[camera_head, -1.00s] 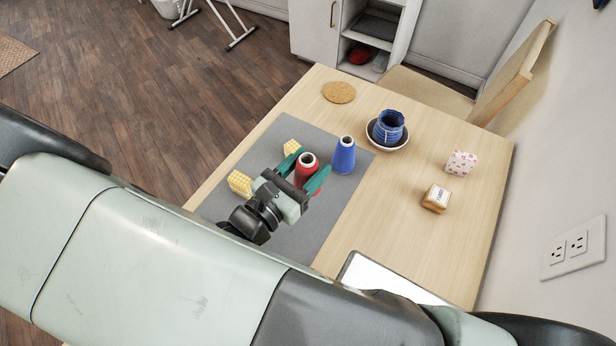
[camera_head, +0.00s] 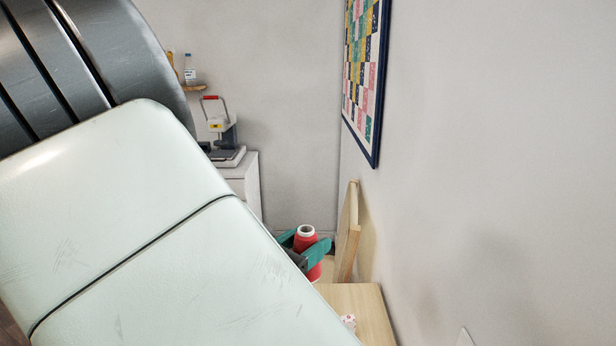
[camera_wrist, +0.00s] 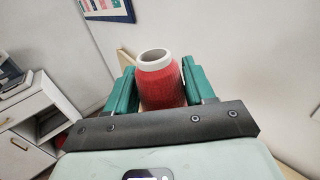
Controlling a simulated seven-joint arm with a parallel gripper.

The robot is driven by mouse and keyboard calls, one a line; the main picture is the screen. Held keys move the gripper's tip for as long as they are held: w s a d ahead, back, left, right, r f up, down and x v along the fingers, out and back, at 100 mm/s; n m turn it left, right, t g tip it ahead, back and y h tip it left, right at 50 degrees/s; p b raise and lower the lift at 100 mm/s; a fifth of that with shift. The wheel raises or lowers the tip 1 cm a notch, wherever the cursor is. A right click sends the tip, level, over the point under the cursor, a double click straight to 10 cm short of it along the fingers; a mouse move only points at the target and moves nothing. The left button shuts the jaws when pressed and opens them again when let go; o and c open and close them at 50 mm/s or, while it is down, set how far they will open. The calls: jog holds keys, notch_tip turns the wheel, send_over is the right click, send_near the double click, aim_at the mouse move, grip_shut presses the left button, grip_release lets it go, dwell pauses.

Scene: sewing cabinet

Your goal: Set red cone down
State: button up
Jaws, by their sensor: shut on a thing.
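The red cone (camera_head: 307,243) is a spool of red thread with a white rim at its top. My gripper (camera_head: 303,250) is shut on it, with a green finger on each side. In the wrist view the red cone (camera_wrist: 159,82) stands upright between the two green fingers (camera_wrist: 160,92). In the head view it shows above the far part of the wooden table (camera_head: 358,302). Its base is partly hidden by the gripper, and no surface is seen touching it.
A wooden chair back (camera_head: 347,235) stands close to the right of the cone. A patterned block (camera_head: 348,321) is on the table, mostly hidden by my arm. A white cabinet (camera_head: 243,183) with a machine (camera_head: 223,140) stands at the back. The wall bounds the right side.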

jog(key=w+d+r+m+g+h, duration=0.2)
jog(key=d+r, duration=0.4)
jog(key=d, duration=0.6)
notch_tip(320, 180, up, 10)
jog(key=w+n+t+y, duration=0.3)
jog(key=n+t+y, duration=0.2)
jog(key=n+y, duration=0.25)
jog(key=w+a+f+y, duration=0.1)
jog(key=w+a+f, duration=0.35)
jog(key=f, duration=0.25)
jog(key=w+a+f+y, duration=0.1)
jog(key=w+a+f, duration=0.2)
jog(key=w+f, duration=0.4)
jog(key=shift+w+a+f+n+t+y, duration=0.15)
jog(key=shift+a+f+n+y, duration=0.45)
jog(key=shift+f, duration=4.3)
jog(key=shift+a+f+n+t+y, duration=0.2)
jog(key=shift+a+f+y, duration=0.4)
jog(key=shift+f, duration=4.3)
jog(key=shift+w+a+f+n+t+y, duration=0.1)
jog(key=shift+a+f+n+t+y, duration=0.5)
jog(key=shift+f, duration=4.3)
jog(key=shift+d+f+m+g+y, duration=0.1)
jog(key=shift+d+m+g+y, duration=0.15)
jog(key=shift+g, duration=0.1)
